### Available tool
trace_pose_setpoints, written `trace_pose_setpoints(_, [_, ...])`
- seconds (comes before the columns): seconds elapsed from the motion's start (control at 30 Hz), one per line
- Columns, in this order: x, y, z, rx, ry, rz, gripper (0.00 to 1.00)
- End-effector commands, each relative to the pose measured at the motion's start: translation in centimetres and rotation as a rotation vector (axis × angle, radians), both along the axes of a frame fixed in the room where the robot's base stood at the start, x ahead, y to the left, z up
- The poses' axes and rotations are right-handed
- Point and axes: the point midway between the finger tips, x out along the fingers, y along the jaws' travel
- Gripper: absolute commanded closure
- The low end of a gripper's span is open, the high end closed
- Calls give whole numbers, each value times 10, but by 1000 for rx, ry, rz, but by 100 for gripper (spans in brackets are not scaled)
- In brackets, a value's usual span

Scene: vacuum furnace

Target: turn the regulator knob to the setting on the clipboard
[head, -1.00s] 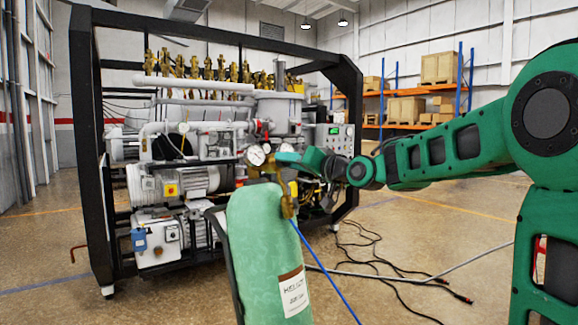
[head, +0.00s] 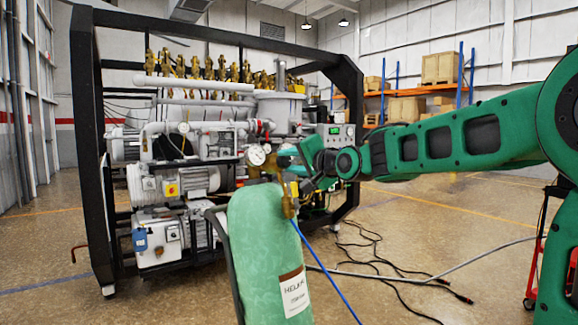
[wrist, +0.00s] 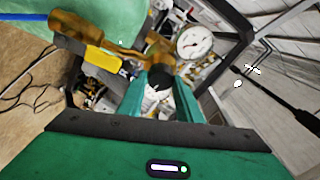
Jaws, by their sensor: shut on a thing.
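A green helium cylinder (head: 262,235) stands in front of the furnace frame, with a brass regulator (head: 272,165) on top. A round white gauge (head: 257,155) sits on the regulator; a gauge also shows in the wrist view (wrist: 195,42). My gripper (head: 284,155) is at the regulator's right side. In the wrist view its green fingers (wrist: 160,90) are on either side of the dark regulator knob (wrist: 158,78), shut on it. The knob's pointer and the gauge readings are too small to read. I cannot make out the clipboard in either view.
The vacuum furnace (head: 185,185) in its black frame stands behind the cylinder. A blue hose (head: 325,270) runs from the regulator to the floor. Dark cables (head: 375,265) lie on the floor at right. Shelving with boxes (head: 408,108) stands at the back right.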

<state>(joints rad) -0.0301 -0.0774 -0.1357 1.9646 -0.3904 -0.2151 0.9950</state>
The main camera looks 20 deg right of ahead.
Motion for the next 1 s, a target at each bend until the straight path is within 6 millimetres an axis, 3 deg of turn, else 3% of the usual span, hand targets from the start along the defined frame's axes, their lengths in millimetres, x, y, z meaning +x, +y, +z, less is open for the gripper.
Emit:
trace_pose_setpoints(0.43, [1,-5,-1,6,4,-12,90])
trace_pose_setpoints(0.47, [1,-5,-1,6,4,-12,61])
trace_pose_setpoints(0.5, [1,-5,-1,6,5,-11,51])
trace_pose_setpoints(0.53, [1,-5,-1,6,5,-11,50])
trace_pose_setpoints(0.83, [-1,-2,0,7,4,-5,50])
trace_pose_setpoints(1.0, [-14,-6,2,6,3,-5,50])
